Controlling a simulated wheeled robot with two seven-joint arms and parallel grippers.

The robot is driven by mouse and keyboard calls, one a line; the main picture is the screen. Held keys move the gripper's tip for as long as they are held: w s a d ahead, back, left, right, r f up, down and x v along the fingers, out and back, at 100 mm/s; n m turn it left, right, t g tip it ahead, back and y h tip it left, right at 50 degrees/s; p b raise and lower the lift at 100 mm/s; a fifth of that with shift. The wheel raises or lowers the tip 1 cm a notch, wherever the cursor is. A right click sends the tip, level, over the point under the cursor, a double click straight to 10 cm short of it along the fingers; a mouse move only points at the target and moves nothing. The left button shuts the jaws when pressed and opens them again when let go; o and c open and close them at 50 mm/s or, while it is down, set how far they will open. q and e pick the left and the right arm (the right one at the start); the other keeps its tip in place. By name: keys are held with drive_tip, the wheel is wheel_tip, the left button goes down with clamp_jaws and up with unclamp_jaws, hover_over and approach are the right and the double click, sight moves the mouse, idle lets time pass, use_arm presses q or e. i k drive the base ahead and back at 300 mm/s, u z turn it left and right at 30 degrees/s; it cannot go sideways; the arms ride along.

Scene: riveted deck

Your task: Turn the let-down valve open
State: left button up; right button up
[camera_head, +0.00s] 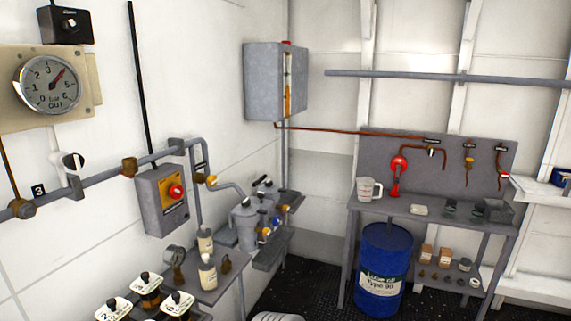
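Several valves show, and I cannot read a label that marks one as the let-down valve. A yellow-handled valve (211,180) sits on the pipe to the right. A red knob (175,191) is on a grey box with a yellow plate. On the back panel, a red round fitting (398,164) stands above the bench, with small taps (469,160) to its right. Neither of my grippers is in view.
A round gauge (48,83) is at upper left. A small shelf (215,285) holds white bottles. A blue drum (382,270) stands under the bench (420,208). A grey cabinet (270,85) hangs in the corner. Dark floor shows between.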

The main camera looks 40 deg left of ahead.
sight(212, 181)
drive_tip(key=u, duration=0.35)
drive_tip(key=i, duration=1.45)
drive_tip(key=u, duration=1)
